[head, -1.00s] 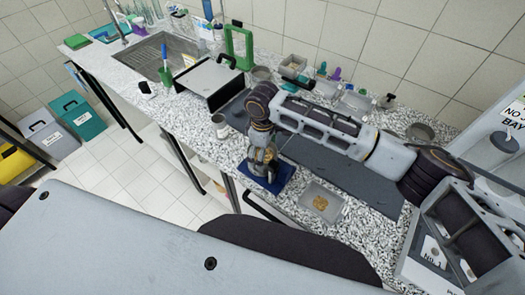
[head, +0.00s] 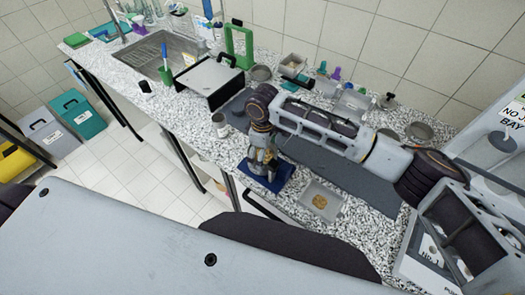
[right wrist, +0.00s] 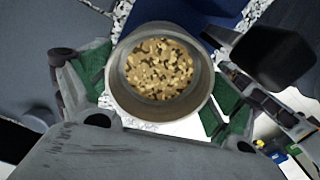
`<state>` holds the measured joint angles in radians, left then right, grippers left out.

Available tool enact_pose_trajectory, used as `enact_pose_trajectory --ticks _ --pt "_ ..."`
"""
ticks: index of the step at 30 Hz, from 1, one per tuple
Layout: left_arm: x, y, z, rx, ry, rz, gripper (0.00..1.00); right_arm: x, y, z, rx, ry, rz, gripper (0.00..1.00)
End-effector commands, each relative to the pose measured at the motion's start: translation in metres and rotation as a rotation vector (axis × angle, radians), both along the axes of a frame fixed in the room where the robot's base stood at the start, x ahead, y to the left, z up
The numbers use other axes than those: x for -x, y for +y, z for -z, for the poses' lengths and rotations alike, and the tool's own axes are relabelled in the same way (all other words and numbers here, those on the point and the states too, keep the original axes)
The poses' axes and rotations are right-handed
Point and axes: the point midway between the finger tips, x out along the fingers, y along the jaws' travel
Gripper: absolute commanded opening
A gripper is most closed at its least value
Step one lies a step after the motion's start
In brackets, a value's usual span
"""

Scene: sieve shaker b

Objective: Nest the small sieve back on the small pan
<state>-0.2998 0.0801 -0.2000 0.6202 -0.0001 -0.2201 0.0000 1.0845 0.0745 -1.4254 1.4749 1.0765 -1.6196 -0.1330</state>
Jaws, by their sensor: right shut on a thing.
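My right gripper (right wrist: 160,85) is shut on a round metal vessel (right wrist: 116,88), which I take to be the small sieve. Its green-padded fingers grip opposite sides. Tan, coarse grains (right wrist: 160,68) lie inside it, so its floor is hidden. In the head view my right gripper (head: 262,168) points down at the blue mat (head: 283,181) near the counter's front edge. I cannot make out the small pan; it may be hidden below the gripper, and I cannot tell whether the sieve touches anything beneath. My left gripper is not in view.
A grey tray with tan grains (head: 320,201) lies right of the blue mat. A pale cup (head: 220,124) stands to the left. A dark mat (head: 345,172) lies behind. Round metal vessels (head: 420,131) stand farther back. The sink (head: 160,58) is at the far left.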

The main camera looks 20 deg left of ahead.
Motion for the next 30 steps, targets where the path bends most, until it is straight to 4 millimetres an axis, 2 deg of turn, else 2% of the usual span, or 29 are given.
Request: enact_pose_trajectory --ticks 19,20,21,30 --pt "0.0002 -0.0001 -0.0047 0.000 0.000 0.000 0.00 0.0000 0.0002 0.0029 0.000 0.000 0.000 0.64" --pt "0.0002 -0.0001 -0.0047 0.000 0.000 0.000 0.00 0.0000 0.0002 0.0029 0.000 0.000 0.000 0.95" --pt "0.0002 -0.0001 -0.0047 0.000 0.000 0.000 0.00 0.0000 0.0002 0.0028 0.000 0.000 0.000 1.00" --pt "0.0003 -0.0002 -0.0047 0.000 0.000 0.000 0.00 0.0000 0.0000 0.0032 0.000 0.000 0.000 1.00"
